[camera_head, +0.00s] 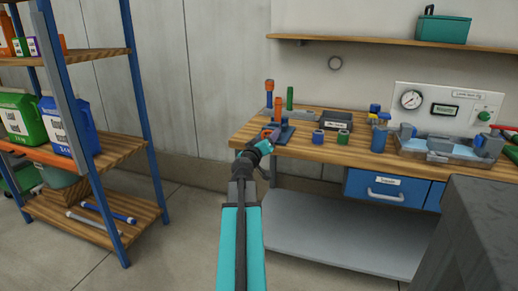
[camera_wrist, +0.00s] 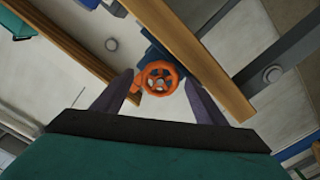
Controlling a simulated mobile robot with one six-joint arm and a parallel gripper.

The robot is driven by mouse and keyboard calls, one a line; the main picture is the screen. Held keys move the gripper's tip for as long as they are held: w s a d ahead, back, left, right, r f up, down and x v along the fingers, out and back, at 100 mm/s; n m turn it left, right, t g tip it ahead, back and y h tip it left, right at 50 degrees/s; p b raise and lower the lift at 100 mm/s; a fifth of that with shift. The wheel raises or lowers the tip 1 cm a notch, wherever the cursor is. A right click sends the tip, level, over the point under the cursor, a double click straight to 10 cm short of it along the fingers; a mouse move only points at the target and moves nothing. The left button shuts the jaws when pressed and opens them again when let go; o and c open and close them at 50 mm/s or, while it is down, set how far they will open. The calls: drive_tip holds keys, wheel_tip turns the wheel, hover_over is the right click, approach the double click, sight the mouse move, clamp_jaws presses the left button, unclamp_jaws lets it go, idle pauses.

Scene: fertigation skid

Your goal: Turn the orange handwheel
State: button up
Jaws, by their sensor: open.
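The orange handwheel (camera_wrist: 160,77) shows in the wrist view as a spoked ring, with a blue body partly visible behind it. It appears between the two dark fingers of my gripper (camera_wrist: 159,82), which are apart and empty. The wheel seems to lie beyond the fingertips; I cannot tell how far, and no contact is visible. In the head view my gripper (camera_head: 269,133) is at the left end of the wooden bench, near a blue fixture (camera_head: 285,132). There my gripper and arm largely hide the wheel, and I cannot make it out clearly.
The bench (camera_head: 345,150) holds tall orange and green pieces, a dark tray (camera_head: 336,121), small blue and green parts, and a basin (camera_head: 447,149) at the right. A gauge panel (camera_head: 440,109) stands behind. A shelf rack (camera_head: 98,150) is at left, and a grey block (camera_head: 470,240) at lower right.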

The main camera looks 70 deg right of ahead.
drive_tip(key=a+b, duration=0.3)
drive_tip(key=a, duration=0.5)
drive_tip(key=shift+s+f+b, duration=0.15)
drive_tip(key=shift+s+b, duration=0.1)
drive_tip(key=shift+b, duration=0.05)
drive_tip(key=shift+b, duration=0.3)
drive_tip(key=b, duration=0.4)
drive_tip(key=shift+s+a, duration=0.1)
drive_tip(key=shift+a, duration=0.2)
drive_tip(key=a+b, duration=0.2)
drive_tip(key=b, duration=0.5)
drive_tip(key=a+b, duration=0.1)
drive_tip(key=a, duration=0.1)
drive_tip(key=shift+a+b, duration=0.3)
drive_tip(key=shift+a, duration=0.05)
drive_tip(key=shift+r, duration=0.2)
